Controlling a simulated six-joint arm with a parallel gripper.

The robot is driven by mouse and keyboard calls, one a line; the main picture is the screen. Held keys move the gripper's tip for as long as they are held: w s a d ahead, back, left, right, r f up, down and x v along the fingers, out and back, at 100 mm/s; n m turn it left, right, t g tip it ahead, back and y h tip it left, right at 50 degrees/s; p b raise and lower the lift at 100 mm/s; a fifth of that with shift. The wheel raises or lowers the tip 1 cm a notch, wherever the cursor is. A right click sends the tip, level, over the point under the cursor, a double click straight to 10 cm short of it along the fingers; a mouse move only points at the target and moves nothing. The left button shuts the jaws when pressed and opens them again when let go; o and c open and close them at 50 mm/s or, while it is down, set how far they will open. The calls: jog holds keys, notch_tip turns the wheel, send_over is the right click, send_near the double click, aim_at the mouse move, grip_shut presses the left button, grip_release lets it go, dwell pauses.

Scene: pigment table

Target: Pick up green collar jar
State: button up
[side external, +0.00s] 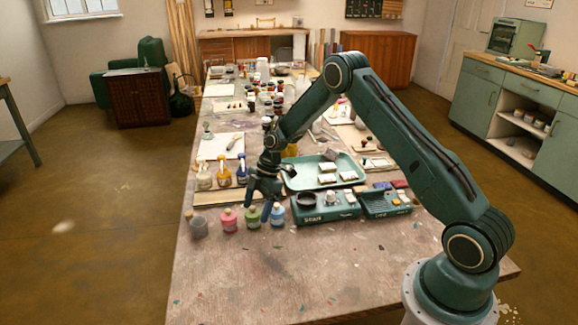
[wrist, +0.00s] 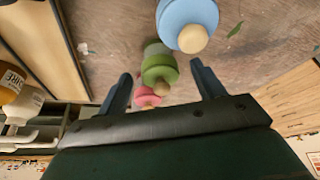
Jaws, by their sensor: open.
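The green collar jar (side external: 253,218) stands upright near the front edge of the table, between a pink collar jar (side external: 228,221) and a blue collar jar (side external: 277,215). My gripper (side external: 261,205) is open, pointing down just behind and above the green collar jar. In the wrist view, the green collar jar (wrist: 158,69) with its round wooden stopper shows between the fingertips of my gripper (wrist: 161,71); no contact can be made out. The blue collar jar (wrist: 187,17) is at the top, and the pink collar jar (wrist: 147,97) is partly hidden behind the green one.
A grey jar (side external: 198,227) ends the row on the left. Amber and blue bottles (side external: 223,172) stand behind it. A teal device (side external: 308,213) is close on the right, with a tray (side external: 305,184) behind. The table front (side external: 270,280) is clear.

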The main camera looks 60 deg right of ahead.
aim_at(255, 211)
jog(key=shift+x, duration=2.15)
jog(key=c, duration=1.1)
jog(key=shift+c, duration=0.2)
jog(key=shift+r, duration=0.2)
notch_tip(255, 211, up, 20)
jog(key=shift+f, duration=0.15)
jog(key=shift+d, duration=0.1)
